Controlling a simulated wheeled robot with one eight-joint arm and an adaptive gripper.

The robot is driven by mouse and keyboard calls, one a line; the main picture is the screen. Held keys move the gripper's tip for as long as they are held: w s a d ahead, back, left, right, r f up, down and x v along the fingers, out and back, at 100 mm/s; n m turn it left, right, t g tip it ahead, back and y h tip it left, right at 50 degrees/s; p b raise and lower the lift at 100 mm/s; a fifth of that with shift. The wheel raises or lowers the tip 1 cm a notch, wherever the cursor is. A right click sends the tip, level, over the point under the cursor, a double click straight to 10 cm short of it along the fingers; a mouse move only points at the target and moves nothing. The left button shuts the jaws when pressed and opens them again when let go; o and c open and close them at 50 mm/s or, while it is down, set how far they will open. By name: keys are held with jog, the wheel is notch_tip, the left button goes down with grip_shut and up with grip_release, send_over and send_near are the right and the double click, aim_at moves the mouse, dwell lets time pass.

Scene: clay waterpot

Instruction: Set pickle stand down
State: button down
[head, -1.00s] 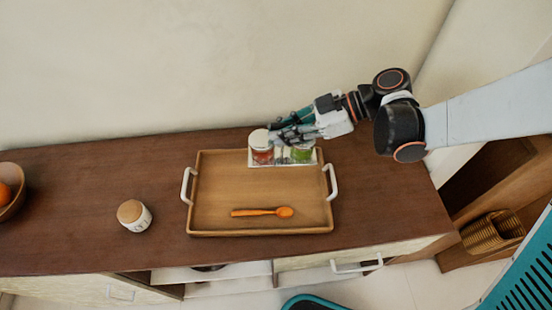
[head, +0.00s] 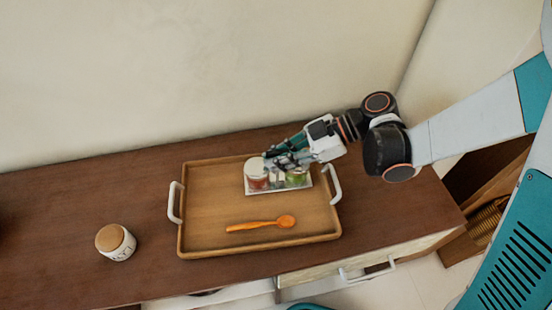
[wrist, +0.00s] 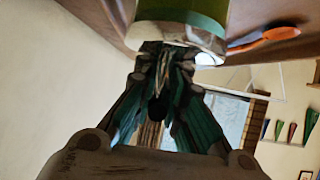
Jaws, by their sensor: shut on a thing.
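The pickle stand (head: 268,192) is a white base carrying small jars, one red and one green, with pale lids. In the head view it is at the back right part of the wooden tray (head: 196,238). My gripper (head: 272,162) reaches in from the right and is shut on the stand between the jars. The fingers hide the stand's middle. In the wrist view, the fingers (wrist: 162,62) meet at the stand, and a green jar (wrist: 185,14) shows close above them. I cannot tell whether the base touches the tray floor.
An orange spoon (head: 262,224) lies in the front of the tray. The tray has white handles at its left and right ends. A white jar with a wooden lid (head: 116,242) stands left of the tray on the brown counter (head: 60,205). The wall is behind.

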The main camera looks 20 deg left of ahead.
jog(key=c, duration=1.6)
grip_release()
jog(key=shift+c, duration=0.2)
jog(key=shift+r, duration=0.2)
jog(key=p+v, duration=0.4)
jog(key=v, duration=0.8)
jog(key=shift+f, duration=0.1)
